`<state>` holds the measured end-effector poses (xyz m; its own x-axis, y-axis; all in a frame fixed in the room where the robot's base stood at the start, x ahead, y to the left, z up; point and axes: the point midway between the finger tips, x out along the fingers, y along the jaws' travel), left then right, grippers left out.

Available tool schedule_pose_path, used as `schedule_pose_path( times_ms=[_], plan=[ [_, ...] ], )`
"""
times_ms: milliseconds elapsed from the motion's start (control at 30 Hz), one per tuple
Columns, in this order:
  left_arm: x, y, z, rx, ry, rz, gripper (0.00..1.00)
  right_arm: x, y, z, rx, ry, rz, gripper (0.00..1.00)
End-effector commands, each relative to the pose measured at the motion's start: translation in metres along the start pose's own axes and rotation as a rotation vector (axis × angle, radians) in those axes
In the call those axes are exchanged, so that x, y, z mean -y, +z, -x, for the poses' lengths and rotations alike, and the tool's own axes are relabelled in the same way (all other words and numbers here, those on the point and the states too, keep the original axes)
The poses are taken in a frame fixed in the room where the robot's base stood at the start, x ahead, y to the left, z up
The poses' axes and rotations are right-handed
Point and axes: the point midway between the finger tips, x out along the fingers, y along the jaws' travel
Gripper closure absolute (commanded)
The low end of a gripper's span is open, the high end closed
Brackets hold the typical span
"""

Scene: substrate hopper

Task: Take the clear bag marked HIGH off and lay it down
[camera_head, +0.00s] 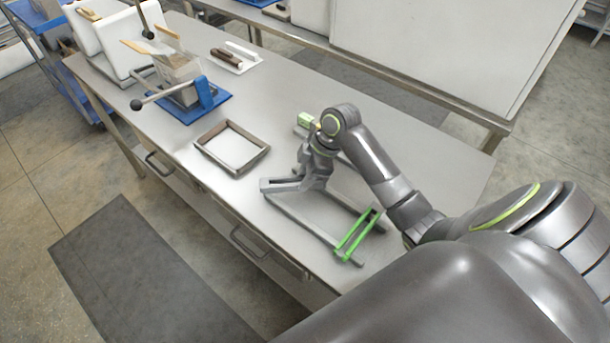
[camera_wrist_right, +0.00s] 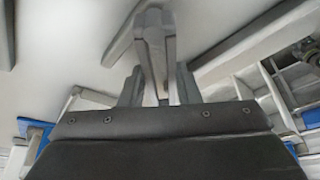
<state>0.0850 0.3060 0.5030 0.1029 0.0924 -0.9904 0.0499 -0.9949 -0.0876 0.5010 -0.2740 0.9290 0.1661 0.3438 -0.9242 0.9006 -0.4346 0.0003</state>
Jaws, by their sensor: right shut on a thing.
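My right gripper (camera_head: 284,184) is low over the middle of the steel table. It is shut on a grey bar of a grey frame with green parts (camera_head: 313,226). The right wrist view shows the fingers (camera_wrist_right: 160,75) together at the end of a grey bar (camera_wrist_right: 152,22). I cannot make out a clear bag marked HIGH in either view. A greyish, see-through-looking container (camera_head: 178,70) stands on a blue base at the far left; no lettering is legible. My left gripper is not in view.
The steel table (camera_head: 290,85) has bare room behind the gripper. A brown rectangular frame (camera_head: 207,151) lies left of it. Levers with black knobs (camera_head: 137,104) stick out by the blue base. White blocks (camera_head: 120,40) stand at the far left, and a tray with brown-handled tools (camera_head: 236,57) lies behind.

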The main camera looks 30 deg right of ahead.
Motion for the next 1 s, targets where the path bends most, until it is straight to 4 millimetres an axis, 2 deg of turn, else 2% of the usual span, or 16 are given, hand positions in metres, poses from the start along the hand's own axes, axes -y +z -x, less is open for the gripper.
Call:
schedule_pose_path(
  times_ms=[600,633,700,800,1000],
  plan=[
    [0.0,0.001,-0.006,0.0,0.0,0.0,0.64,0.0,0.004,-0.011,0.0,0.0,-0.001,0.96],
    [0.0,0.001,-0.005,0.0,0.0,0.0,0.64,0.0,0.004,-0.01,0.0,0.0,0.0,0.67],
    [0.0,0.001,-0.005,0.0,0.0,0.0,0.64,0.0,0.004,-0.01,0.0,0.0,0.0,0.57],
    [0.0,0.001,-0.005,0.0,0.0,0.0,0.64,0.0,0.004,-0.01,0.0,0.0,0.0,0.45],
    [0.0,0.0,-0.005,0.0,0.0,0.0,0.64,0.0,0.004,-0.01,0.0,0.0,0.0,0.45]
  ],
)
